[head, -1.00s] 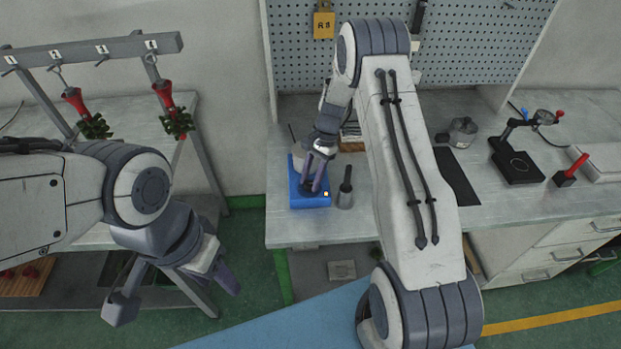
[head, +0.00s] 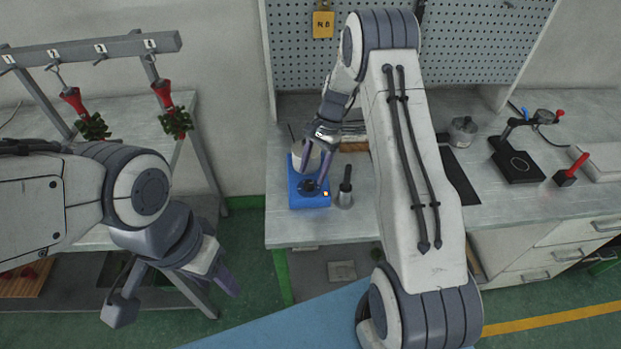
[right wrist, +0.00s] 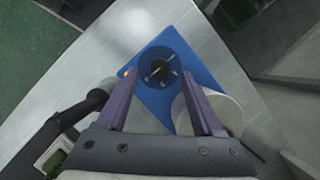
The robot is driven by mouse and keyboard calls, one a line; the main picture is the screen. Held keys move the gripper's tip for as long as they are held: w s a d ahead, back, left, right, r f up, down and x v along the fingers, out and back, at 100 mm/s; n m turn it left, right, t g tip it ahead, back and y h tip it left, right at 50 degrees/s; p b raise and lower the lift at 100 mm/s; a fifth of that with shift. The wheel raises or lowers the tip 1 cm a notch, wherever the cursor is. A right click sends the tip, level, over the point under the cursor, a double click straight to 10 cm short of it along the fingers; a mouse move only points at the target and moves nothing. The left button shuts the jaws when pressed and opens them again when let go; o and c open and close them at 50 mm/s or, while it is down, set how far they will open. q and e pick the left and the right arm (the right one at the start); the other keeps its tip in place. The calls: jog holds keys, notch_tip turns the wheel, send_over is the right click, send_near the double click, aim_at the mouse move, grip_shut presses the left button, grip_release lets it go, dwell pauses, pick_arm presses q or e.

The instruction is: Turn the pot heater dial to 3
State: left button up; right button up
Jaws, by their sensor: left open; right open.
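The blue pot heater (head: 309,203) stands on the left part of the right-hand bench. Its round black dial (right wrist: 161,68) with pale marks shows in the right wrist view, past my fingertips, and an orange light is beside it. A light round pot (right wrist: 227,114) sits on the heater. My right gripper (head: 310,170) is open above the heater; in the right wrist view its fingers (right wrist: 162,103) are spread, with the dial beyond the gap and nothing between them. I cannot read the dial's setting. My left gripper (head: 228,282) is open and empty, low at the left, away from the heater.
A dark-handled tool in a grey holder (head: 345,190) stands close to the right of the heater. A metal pot (head: 462,131), a black stand (head: 518,165) and a red-handled block (head: 570,170) are further right. A rack (head: 95,50) with red and green pieces stands left.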

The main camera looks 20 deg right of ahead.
jog(key=v, duration=0.7)
jog(key=shift+r+b, duration=0.2)
jog(key=shift+b, duration=0.25)
jog(key=shift+d, duration=0.1)
